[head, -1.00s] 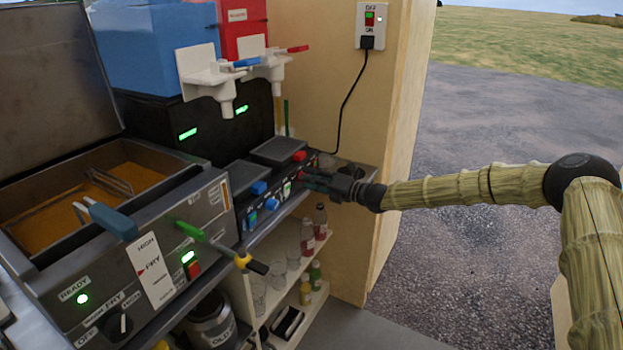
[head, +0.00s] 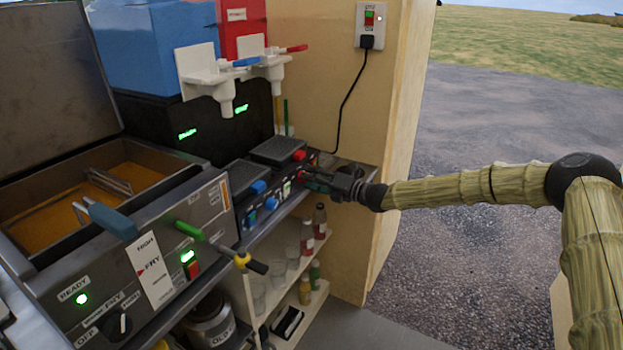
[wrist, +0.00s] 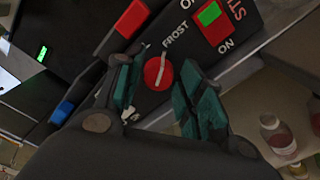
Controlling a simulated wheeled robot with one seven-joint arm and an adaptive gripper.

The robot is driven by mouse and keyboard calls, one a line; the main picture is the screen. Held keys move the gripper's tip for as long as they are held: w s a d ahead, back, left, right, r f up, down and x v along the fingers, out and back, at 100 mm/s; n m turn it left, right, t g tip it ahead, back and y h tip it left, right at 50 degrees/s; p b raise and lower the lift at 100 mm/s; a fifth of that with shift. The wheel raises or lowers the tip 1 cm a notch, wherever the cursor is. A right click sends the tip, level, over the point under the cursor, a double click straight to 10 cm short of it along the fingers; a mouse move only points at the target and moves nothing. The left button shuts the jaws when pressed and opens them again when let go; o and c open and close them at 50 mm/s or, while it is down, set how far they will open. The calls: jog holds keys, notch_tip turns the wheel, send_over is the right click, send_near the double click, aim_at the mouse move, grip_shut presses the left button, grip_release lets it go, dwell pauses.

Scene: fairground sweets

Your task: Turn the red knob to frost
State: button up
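The red knob (wrist: 158,74) is round with a pale line across its face and sits on a dark front panel. The line runs roughly up toward the white word FROST (wrist: 176,33) in the wrist view. My gripper (wrist: 160,88) has its two teal fingers on either side of the knob. The fingers are spread, with a visible gap at the left; contact at the right cannot be told. In the head view my gripper (head: 316,182) is at the far right end of the machine's front, and it largely hides the knob there.
A green and red switch (wrist: 213,21) marked ON is close by the knob. A red block (wrist: 131,18) and a blue one (wrist: 62,112) stand out along the same machine. Bottles (head: 320,221) are on the shelf below. A wooden wall (head: 392,130) rises behind my gripper.

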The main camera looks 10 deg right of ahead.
jog(key=v, duration=1.1)
jog(key=shift+s+d, duration=0.15)
jog(key=shift+d, duration=0.2)
